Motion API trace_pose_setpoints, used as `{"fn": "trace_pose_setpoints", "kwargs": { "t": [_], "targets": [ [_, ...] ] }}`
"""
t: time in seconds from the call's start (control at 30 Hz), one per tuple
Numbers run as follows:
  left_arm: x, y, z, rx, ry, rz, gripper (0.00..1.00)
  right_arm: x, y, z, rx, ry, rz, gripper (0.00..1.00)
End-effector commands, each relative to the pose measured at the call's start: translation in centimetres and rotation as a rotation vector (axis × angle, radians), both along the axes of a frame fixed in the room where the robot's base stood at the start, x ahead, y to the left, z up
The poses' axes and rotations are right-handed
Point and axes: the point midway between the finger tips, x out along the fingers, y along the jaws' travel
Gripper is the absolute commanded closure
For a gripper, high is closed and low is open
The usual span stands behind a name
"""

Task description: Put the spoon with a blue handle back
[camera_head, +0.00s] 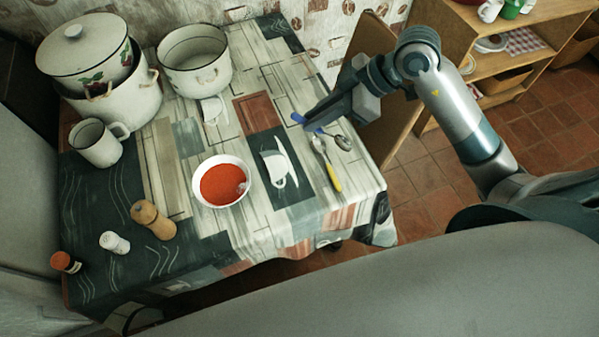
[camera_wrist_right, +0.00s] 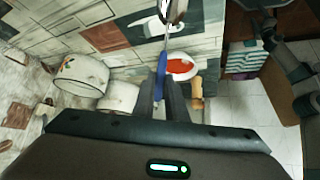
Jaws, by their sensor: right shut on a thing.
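My right gripper (camera_head: 314,117) is shut on the blue handle of a metal spoon (camera_head: 343,142) at the right side of the table. In the right wrist view the blue handle (camera_wrist_right: 161,66) sits between the fingertips (camera_wrist_right: 166,82), and the metal end points away from the gripper. I cannot tell whether the spoon touches the cloth. A spoon with a yellow handle (camera_head: 334,179) lies on the cloth just beside it. My left gripper is not in view.
The patterned table (camera_head: 270,225) holds a bowl of red soup (camera_head: 222,182), a white open pot (camera_head: 195,62), stacked pots (camera_head: 88,50), a mug (camera_head: 97,143), a wooden mill (camera_head: 152,219) and small shakers (camera_head: 114,242). Wooden shelves (camera_head: 500,70) stand at right.

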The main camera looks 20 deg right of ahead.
Motion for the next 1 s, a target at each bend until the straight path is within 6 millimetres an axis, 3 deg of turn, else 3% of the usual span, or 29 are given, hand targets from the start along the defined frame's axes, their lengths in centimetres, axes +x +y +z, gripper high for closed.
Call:
{"fn": "trace_pose_setpoints", "kwargs": {
  "t": [0.13,0.63,1.0],
  "targets": [
    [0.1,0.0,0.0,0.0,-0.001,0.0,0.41,-1.5,0.3,-1.8,0.004,0.003,0.065,1.0],
    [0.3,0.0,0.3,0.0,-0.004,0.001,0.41,-1.3,1.1,-2.3,0.009,0.001,0.074,1.0],
    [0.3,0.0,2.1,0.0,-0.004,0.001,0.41,1.2,6.6,-5.7,0.011,0.004,0.075,1.0]
  ]
}}
